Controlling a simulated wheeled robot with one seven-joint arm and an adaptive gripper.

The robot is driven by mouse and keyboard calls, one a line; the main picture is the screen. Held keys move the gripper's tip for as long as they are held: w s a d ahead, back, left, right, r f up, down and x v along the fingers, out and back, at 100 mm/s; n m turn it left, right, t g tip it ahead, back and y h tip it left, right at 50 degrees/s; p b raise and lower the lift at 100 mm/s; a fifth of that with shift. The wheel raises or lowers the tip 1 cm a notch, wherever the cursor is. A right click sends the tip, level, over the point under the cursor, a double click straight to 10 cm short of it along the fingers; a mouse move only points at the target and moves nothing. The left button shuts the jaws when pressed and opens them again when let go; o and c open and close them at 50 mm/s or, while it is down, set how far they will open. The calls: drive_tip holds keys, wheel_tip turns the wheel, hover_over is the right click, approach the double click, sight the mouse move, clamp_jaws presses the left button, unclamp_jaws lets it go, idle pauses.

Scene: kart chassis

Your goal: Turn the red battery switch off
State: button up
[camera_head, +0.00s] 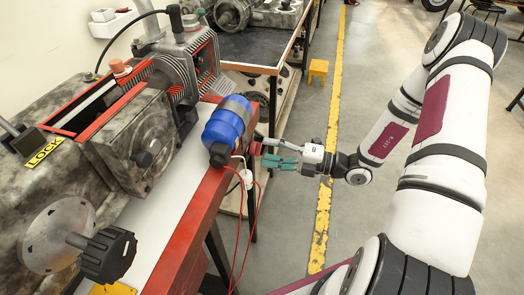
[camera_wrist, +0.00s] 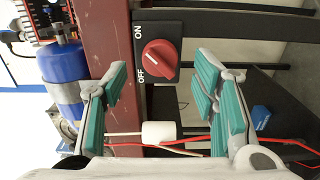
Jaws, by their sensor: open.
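The red battery switch (camera_wrist: 158,59) is a round knob on a black plate (camera_wrist: 174,30) marked ON and OFF. A pale line crosses the knob diagonally; which label it points to is hard to tell. In the head view the red knob (camera_head: 256,149) shows small at the red beam's edge, just left of my fingertips. My gripper (camera_wrist: 161,75) is open, with one teal-padded finger on each side of the knob in the wrist view. Nothing is between the pads, and the gripper looks short of the knob. It also shows in the head view (camera_head: 270,158).
A blue cylinder (camera_head: 226,122) sits on the red beam (camera_head: 190,235) beside the switch. Red cables (camera_head: 239,225) and a white connector (camera_head: 247,178) hang just below the switch. The grey machine (camera_head: 130,130) fills the left. The floor on the right is open.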

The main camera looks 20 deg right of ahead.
sight(256, 149)
drive_tip(key=shift+x, duration=1.45)
drive_tip(key=c, duration=1.2)
drive_tip(key=shift+n+p, duration=2.5)
drive_tip(key=shift+n, duration=6.3)
